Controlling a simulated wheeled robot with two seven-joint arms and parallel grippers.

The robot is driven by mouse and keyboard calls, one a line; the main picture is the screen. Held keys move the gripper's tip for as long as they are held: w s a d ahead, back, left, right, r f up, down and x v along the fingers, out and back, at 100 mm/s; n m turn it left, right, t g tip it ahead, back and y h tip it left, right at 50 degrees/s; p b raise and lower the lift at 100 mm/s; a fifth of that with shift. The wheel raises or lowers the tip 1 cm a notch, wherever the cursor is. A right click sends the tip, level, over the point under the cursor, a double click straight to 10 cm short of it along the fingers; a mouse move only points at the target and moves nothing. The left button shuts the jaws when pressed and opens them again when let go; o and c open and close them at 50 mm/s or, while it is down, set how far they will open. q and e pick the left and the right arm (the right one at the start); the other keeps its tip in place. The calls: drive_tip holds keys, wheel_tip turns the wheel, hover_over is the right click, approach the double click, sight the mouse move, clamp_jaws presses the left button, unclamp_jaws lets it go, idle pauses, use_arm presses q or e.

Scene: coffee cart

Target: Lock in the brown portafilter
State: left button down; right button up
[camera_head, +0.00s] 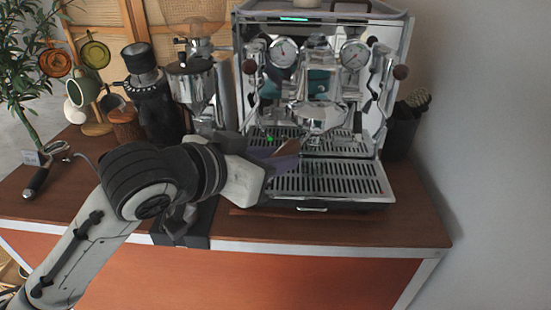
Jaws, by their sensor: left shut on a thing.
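My left gripper (280,158) reaches in from the left, over the drip tray of the chrome espresso machine (250,85). It is shut on the brown portafilter (290,147), of which only a small brown part shows at the fingers. The rest of the portafilter is hidden or hard to tell from the chrome behind it. The group head (320,115) is in the middle of the machine, just up and right of the gripper. I cannot tell whether the portafilter touches it. My right gripper is not in view.
The slotted drip tray (330,180) spreads below the gripper. A grinder (193,85) stands close left of the machine. Another portafilter with a black handle (36,184) lies at the far left. Cups hang on a rack (97,128). The counter's front right (400,230) is clear.

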use_arm(q)
drive_tip(key=shift+r, duration=0.6)
drive_tip(key=shift+d, duration=0.15)
drive_tip(key=shift+s+d+n+t+y, duration=0.4)
drive_tip(key=shift+d+n+t+y, duration=0.1)
drive_tip(key=shift+n+t+y, duration=0.15)
idle(0.4)
drive_tip(key=shift+s+d+f+n+y, duration=0.15)
drive_tip(key=shift+s+d+n+y, duration=0.2)
drive_tip(key=shift+d+n+y, duration=0.3)
drive_tip(key=shift+s+d+f+n+t+y, duration=0.1)
drive_tip(key=shift+s+d+n+t+y, duration=0.05)
drive_tip(key=shift+d+n+t+y, duration=0.15)
drive_tip(key=shift+s+d+n+t+y, duration=0.15)
drive_tip(key=shift+d+n+y, duration=0.2)
drive_tip(key=shift+n+y, duration=0.05)
